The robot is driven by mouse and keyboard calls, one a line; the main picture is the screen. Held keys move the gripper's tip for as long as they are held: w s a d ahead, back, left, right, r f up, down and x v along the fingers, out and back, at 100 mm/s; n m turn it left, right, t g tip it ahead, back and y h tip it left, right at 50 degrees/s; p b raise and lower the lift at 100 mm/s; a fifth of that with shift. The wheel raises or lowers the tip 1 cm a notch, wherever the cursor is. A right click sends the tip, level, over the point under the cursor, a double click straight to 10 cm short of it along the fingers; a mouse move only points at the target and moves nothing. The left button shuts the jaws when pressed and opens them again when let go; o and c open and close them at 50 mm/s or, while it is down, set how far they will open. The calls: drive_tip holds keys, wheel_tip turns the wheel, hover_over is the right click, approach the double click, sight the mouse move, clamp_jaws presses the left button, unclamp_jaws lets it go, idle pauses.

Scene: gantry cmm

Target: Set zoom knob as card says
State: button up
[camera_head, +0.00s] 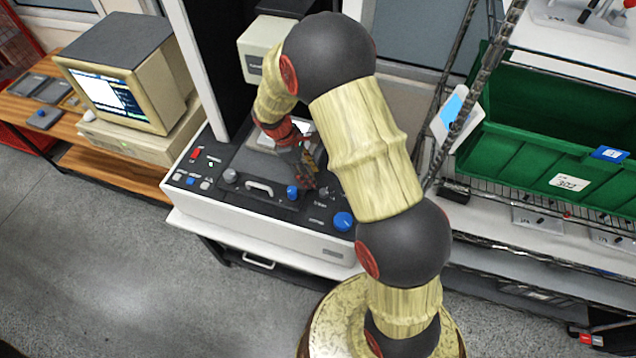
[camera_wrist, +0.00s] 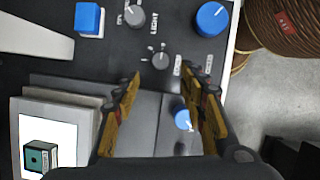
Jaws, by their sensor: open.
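My gripper (camera_head: 308,180) is over the right part of the machine's control panel (camera_head: 270,207). In the wrist view its fingers (camera_wrist: 160,76) are spread and empty. A blue knob (camera_wrist: 183,118) with a white mark shows between the fingers, below them, partly covered by the right finger. A small grey knob (camera_wrist: 160,61) lies just beyond the fingertips. A grey knob (camera_wrist: 133,15) beside the word LIGHT and a large blue knob (camera_wrist: 211,18) are farther out. I cannot read a zoom label. A blue and white sheet (camera_head: 452,110) hangs by the rack; its text is unreadable.
A blue square control (camera_wrist: 89,18) and a light handle (camera_head: 260,188) are on the panel. A dark cube (camera_wrist: 40,155) shows on a bright white surface. A computer (camera_head: 115,85) stands left; a green bin (camera_head: 545,130) is on the right rack.

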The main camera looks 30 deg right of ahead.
drive_tip(key=shift+v, duration=1.6)
drive_tip(key=s+a+r+m+t+y+b, duration=0.1)
drive_tip(key=s+a+r+m+t+b, duration=0.1)
drive_tip(key=s+r+m+t+b, duration=0.2)
drive_tip(key=s+a+r+m+t+y+b, duration=0.2)
drive_tip(key=s+r+m+b, duration=0.5)
drive_tip(key=s, duration=1.2)
wheel_tip(320, 180, up, 3)
drive_tip(key=a+t+b, duration=0.1)
drive_tip(key=t+b, duration=0.1)
drive_tip(key=b, duration=0.1)
drive_tip(key=shift+a+y, duration=0.3)
drive_tip(key=shift+o, duration=0.7)
drive_tip(key=shift+w+f, duration=0.1)
